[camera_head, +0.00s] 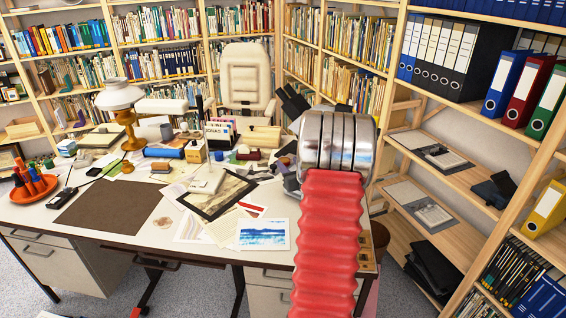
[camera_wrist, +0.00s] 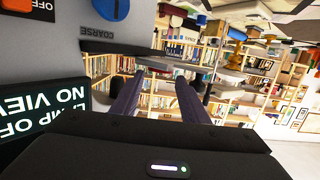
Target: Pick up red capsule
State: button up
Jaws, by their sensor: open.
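I cannot pick out a red capsule with certainty in either view. The desk (camera_head: 62,213) in the head view holds many small objects, some of them reddish-brown and too small to tell. My gripper (camera_wrist: 158,82) shows in the wrist view as two dark fingers, apart, with nothing between them. The wrist view is upside down, with shelves and the desk area beyond the fingers. In the head view my red ribbed arm and its silver joint hide the right part of the desk.
A grey panel (camera_wrist: 65,65) with knobs and a lit screen (camera_wrist: 45,125) stands close on the left of the wrist view. In the head view, a lamp (camera_head: 121,97), an orange pen tray (camera_head: 34,191) and papers crowd the desk. Shelves (camera_head: 455,180) stand at right.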

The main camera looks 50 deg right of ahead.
aim_at(284, 161)
jog(key=shift+x, duration=1.35)
jog(key=shift+a, duration=0.1)
jog(key=shift+c, duration=0.3)
jog(key=c, duration=0.6)
